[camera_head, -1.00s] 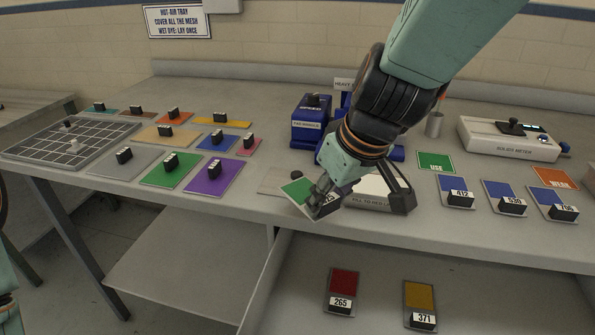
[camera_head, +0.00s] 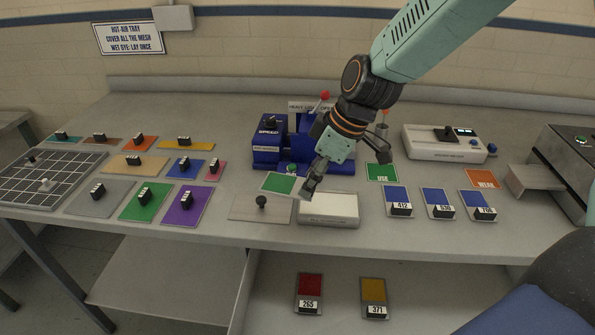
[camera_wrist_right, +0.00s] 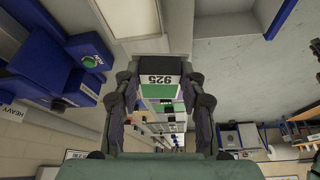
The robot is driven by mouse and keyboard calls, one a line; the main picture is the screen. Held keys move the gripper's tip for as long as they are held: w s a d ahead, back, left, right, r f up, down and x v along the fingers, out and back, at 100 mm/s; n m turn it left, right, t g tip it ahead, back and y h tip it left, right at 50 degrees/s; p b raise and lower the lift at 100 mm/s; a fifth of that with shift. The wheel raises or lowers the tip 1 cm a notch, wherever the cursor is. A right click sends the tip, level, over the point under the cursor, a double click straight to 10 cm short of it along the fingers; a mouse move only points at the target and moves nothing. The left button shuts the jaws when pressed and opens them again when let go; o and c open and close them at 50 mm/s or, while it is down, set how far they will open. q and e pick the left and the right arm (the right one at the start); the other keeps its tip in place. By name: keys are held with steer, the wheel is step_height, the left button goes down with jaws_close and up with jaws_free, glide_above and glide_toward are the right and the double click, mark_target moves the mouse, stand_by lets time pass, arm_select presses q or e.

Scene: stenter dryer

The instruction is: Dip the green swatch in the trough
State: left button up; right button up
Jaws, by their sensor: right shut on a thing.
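My right gripper (camera_head: 309,186) is shut on the black block of a green swatch (camera_head: 278,183). The swatch sticks out to the left of the fingers, above the bench. In the right wrist view the block (camera_wrist_right: 160,67) reads 925 and sits between both fingers (camera_wrist_right: 162,82), with green showing just beyond it. The white box marked along its front (camera_head: 328,209), which looks like the trough, stands just in front of the gripper, to the right of the swatch. The swatch appears apart from it, though the exact height is unclear. My left gripper is out of view.
A grey plate with a black knob (camera_head: 262,206) lies left of the white box. A blue machine (camera_head: 278,148) stands behind. Several coloured swatches lie at left beside a mesh tray (camera_head: 45,180); blue swatches (camera_head: 439,203) and a white meter (camera_head: 444,146) are at right.

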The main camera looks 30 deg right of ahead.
steer(key=d+n+p, duration=0.2)
steer(key=d+p, duration=0.4)
steer(key=d, duration=0.3)
steer(key=shift+s+d+f+g+p, duration=0.35)
steer(key=shift+s+f+g+p, duration=0.05)
steer(key=shift+s+f, duration=0.05)
steer(key=shift+a, duration=0.1)
